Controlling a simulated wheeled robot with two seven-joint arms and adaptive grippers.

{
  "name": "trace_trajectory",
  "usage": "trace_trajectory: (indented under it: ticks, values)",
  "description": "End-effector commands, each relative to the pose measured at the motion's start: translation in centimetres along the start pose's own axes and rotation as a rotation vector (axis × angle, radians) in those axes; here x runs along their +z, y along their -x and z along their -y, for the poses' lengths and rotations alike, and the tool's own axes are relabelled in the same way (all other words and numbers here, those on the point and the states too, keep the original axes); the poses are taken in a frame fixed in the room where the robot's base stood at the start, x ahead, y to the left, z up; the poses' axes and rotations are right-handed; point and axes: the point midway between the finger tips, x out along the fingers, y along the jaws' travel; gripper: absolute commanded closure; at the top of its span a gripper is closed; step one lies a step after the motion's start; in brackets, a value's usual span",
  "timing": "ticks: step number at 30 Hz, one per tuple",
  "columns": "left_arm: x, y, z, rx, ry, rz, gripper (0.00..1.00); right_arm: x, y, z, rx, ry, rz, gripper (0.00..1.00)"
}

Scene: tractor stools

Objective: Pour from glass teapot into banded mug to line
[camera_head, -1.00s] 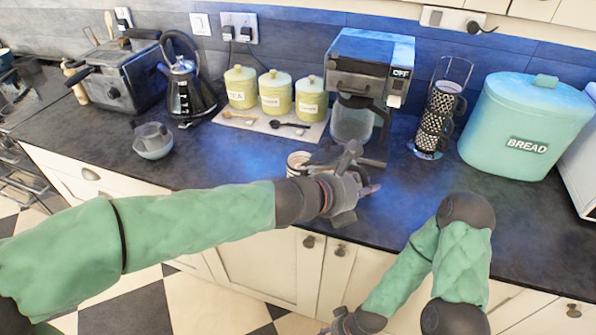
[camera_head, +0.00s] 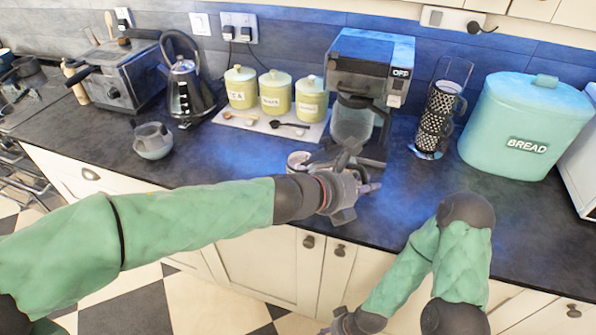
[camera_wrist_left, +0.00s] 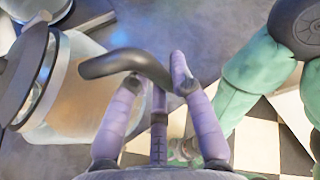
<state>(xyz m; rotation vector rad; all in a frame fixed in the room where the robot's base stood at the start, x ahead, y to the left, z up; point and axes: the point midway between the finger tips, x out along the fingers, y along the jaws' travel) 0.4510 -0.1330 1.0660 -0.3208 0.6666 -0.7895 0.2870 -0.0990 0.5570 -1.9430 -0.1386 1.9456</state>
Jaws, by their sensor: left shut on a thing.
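My left gripper (camera_head: 366,188) is over the counter's front edge, before the coffee machine. In the left wrist view its purple fingers (camera_wrist_left: 160,105) are shut on the dark curved handle of the glass teapot (camera_wrist_left: 75,85). The teapot's glass body and dark collar lie to the left there; in the head view the gripper hides most of it. A pale cup-like rim (camera_head: 298,160) shows just left of the gripper, partly hidden; I cannot tell whether it is the banded mug. My right gripper (camera_head: 347,323) is low at the bottom edge, its fingers unclear.
The coffee machine (camera_head: 369,72) with a glass carafe (camera_head: 351,123) stands behind the left gripper. A rack of patterned cups (camera_head: 434,128) and the bread bin (camera_head: 525,130) stand right. Canisters (camera_head: 275,92), a kettle (camera_head: 186,95) and a grey bowl-like item (camera_head: 152,143) stand left. Counter space between is clear.

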Motion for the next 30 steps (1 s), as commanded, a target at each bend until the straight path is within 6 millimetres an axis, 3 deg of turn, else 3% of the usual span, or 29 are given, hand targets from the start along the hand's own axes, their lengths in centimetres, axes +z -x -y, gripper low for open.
trace_trajectory:
  ticks: [30]
  values:
    - [-0.6, -0.34, -0.17, 0.014, -0.043, 0.017, 1.0, 0.0, 0.01, 0.0, 0.0, 0.0, 0.0, 0.48]
